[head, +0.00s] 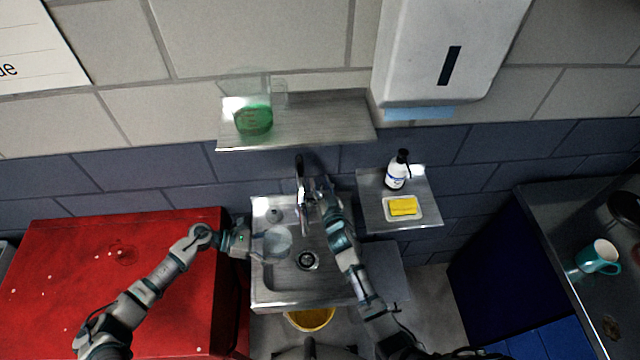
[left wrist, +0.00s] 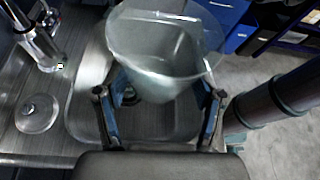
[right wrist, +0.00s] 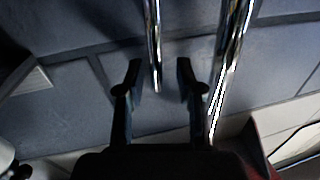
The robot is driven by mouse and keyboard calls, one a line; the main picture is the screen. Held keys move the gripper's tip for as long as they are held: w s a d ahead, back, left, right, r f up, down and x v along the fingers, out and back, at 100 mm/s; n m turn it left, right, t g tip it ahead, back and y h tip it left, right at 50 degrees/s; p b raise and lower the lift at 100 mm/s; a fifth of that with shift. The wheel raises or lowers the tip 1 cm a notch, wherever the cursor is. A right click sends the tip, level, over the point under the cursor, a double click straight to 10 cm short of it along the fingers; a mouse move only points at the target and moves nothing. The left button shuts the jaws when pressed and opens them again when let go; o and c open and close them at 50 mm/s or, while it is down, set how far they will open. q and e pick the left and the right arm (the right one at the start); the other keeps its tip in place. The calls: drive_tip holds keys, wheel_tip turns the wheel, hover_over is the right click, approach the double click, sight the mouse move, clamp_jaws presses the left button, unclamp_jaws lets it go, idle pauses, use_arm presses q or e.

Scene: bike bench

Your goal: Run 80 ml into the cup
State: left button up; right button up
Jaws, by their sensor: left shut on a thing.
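The clear cup (head: 278,244) is over the left part of the sink basin, held by my left gripper (head: 258,242). In the left wrist view the cup (left wrist: 168,60) sits between the two fingers (left wrist: 160,94), open side up; I see no clear water level in it. The chrome faucet (head: 300,178) stands at the back of the sink; its spout (left wrist: 40,42) is left of the cup in the left wrist view, with no stream visible. My right gripper (head: 322,193) is beside the faucet. Its fingers (right wrist: 158,78) are apart, with a thin chrome rod (right wrist: 153,40) between them.
The steel sink (head: 283,298) has a drain (head: 307,261) and a round lid-like piece (head: 274,214) on its rim. A red cabinet (head: 130,290) stands left. A shelf (head: 320,125) holds a green-filled container (head: 253,120). A soap bottle (head: 396,174) and yellow sponge (head: 403,206) are right.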

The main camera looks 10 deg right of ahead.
drive_tip(key=shift+d, duration=0.15)
clamp_jaws()
drive_tip(key=shift+s, duration=0.1)
drive_tip(key=shift+s+t, duration=0.25)
drive_tip(key=shift+t, duration=0.15)
drive_tip(key=shift+s+f+n+t+y, duration=0.3)
drive_tip(key=shift+s+t+y, duration=0.05)
drive_tip(key=shift+s+t, duration=0.5)
drive_tip(key=shift+s+f+n+t+y, duration=0.3)
drive_tip(key=shift+s+t, duration=0.4)
drive_tip(key=shift+t, duration=0.2)
drive_tip(key=shift+s+f+n+t+y, duration=0.3)
drive_tip(key=shift+s+t+y, duration=0.05)
drive_tip(key=shift+s+t, duration=0.5)
